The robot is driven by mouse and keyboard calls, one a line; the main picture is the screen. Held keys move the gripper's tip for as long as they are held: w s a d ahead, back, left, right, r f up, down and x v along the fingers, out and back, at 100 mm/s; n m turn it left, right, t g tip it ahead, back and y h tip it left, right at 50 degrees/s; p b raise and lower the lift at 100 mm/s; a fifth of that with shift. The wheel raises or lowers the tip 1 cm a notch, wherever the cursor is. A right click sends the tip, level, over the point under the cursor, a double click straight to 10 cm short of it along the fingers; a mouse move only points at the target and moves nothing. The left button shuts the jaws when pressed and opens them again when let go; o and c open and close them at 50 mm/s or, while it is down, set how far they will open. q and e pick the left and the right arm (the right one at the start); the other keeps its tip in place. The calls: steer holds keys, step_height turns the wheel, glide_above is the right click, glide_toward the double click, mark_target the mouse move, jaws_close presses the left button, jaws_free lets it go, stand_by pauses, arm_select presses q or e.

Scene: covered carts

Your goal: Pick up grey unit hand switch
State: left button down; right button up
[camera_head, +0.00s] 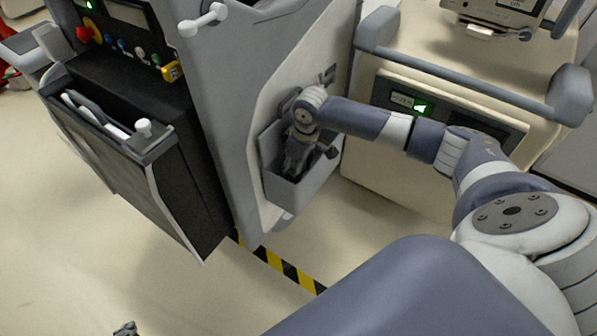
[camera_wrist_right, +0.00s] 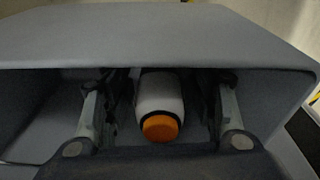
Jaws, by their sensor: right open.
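The hand switch (camera_wrist_right: 160,100) looks like a white cylinder with a dark ring and an orange end. It sits inside a grey holder (camera_wrist_right: 150,35) in the right wrist view. The holder (camera_head: 292,193) also shows in the head view, on the side of the grey unit (camera_head: 225,90). My right gripper (camera_head: 294,168) reaches down into the holder from above. Its fingers are open, one on each side of the switch, with visible gaps. In the head view the switch is hidden by my gripper. A small dark tip (camera_head: 125,329) at the bottom edge may be my left gripper.
A beige cart (camera_head: 385,185) with grey handles stands close on the right, behind my right arm. A black-covered panel (camera_head: 150,130) with a control box is on the left. The floor (camera_head: 80,240) is clear at lower left, with a yellow-black stripe (camera_head: 275,262) under the unit.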

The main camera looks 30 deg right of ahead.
steer(key=shift+f, duration=0.3)
arm_select(q)
steer(key=shift+w+d+r+t, duration=0.2)
steer(key=shift+w+r+t, duration=0.15)
steer(key=shift+w, duration=0.2)
arm_select(e)
steer(key=shift+c, duration=0.4)
steer(key=c, duration=1.1)
jaws_close()
arm_select(q)
steer(key=shift+s, duration=0.1)
arm_select(e)
steer(key=shift+r, duration=0.2)
